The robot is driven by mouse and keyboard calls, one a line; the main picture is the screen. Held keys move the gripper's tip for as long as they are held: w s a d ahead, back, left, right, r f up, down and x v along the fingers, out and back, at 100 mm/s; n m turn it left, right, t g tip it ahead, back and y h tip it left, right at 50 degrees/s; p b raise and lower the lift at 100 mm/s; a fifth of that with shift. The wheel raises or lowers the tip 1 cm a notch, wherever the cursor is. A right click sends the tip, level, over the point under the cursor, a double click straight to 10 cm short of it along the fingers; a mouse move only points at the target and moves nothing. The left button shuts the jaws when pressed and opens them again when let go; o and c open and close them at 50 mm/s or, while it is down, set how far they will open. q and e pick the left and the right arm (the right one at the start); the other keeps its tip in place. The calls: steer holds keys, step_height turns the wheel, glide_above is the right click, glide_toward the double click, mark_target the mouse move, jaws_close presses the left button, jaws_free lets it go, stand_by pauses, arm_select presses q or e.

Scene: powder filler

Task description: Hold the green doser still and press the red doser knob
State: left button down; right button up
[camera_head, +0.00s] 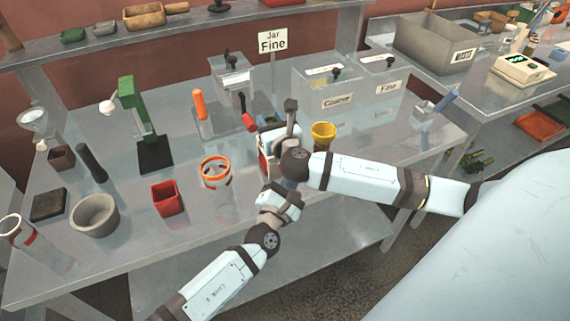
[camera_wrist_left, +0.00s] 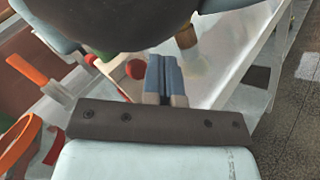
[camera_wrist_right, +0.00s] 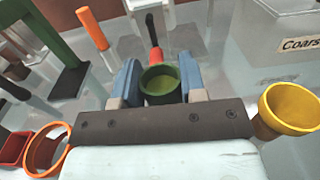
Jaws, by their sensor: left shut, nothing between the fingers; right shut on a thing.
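The green doser (camera_wrist_right: 160,85), a round green cup shape, sits between the blue fingers of my right gripper (camera_wrist_right: 158,72) in the right wrist view. The fingers are closed on its two sides. In the head view my wrists hide most of the doser. The red doser knob (camera_wrist_left: 135,69) is a small round red ball in the left wrist view, on a pale part. My left gripper (camera_wrist_left: 165,62) is shut and empty. Its fingertips are just right of the knob in that view; I cannot tell whether they touch it.
A yellow cup (camera_head: 323,134) stands close by my right wrist. An orange-rimmed jar (camera_head: 215,170) and a red box (camera_head: 168,198) stand to the left. The Coarse and Fine bins (camera_head: 325,95) are behind. A red-handled tool (camera_head: 249,122) is near the doser.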

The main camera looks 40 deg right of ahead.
arm_select(q)
steer(key=shift+w, duration=0.15)
stand_by(0.3)
steer(key=shift+w+d, duration=0.15)
steer(key=shift+w, duration=0.15)
steer(key=shift+w+d, duration=0.15)
steer(key=shift+w, duration=0.4)
steer(key=shift+w+d, duration=0.15)
steer(key=shift+w, duration=0.35)
stand_by(0.9)
steer(key=shift+s, duration=0.1)
steer(key=shift+s+a, duration=0.25)
steer(key=shift+s, duration=0.45)
steer(key=shift+s+a, duration=0.2)
steer(key=shift+s, duration=0.5)
steer(key=shift+s, duration=0.1)
steer(key=shift+s+a, duration=0.2)
steer(key=shift+s, duration=0.55)
steer(key=shift+s+a, duration=0.25)
steer(key=shift+s, duration=0.55)
steer(key=shift+s+a, duration=0.2)
steer(key=shift+s, duration=0.55)
stand_by(1.0)
